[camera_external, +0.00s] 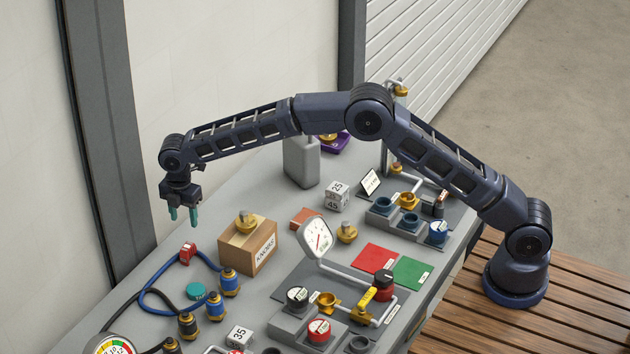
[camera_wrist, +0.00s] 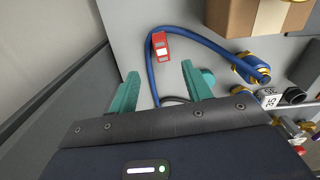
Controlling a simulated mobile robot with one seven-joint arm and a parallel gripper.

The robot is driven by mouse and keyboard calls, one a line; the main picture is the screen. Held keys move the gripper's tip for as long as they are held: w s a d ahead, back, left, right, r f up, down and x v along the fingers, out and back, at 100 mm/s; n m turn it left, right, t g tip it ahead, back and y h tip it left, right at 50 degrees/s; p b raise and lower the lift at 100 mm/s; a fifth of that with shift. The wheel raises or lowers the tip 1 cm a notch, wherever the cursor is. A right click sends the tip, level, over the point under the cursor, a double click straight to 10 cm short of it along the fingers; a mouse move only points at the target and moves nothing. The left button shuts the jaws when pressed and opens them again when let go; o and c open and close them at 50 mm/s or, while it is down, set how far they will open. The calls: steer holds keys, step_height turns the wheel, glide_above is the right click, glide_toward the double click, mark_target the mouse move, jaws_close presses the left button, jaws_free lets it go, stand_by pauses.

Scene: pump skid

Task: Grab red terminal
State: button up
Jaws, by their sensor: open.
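My gripper (camera_external: 184,217) has teal fingers and hangs pointing down, above the bench and apart from the terminal. In the wrist view my gripper (camera_wrist: 160,80) is open with nothing between its fingers.
A cardboard box (camera_external: 247,247) with a brass fitting on top stands right of the terminal. Blue and brass connectors (camera_external: 230,281) and a teal cap (camera_external: 196,291) are nearby. A wall (camera_external: 65,150) rises behind the bench.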

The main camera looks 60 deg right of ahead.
mark_target(187, 247)
steer(key=shift+w+a+f, duration=0.1)
steer(key=shift+a+f, duration=0.1)
steer(key=shift+f, duration=0.4)
steer(key=f, duration=1)
steer(key=shift+s+a+f, duration=0.15)
steer(key=shift+s, duration=0.05)
steer(key=c, duration=1.1)
steer(key=shift+o, duration=0.2)
jaws_close()
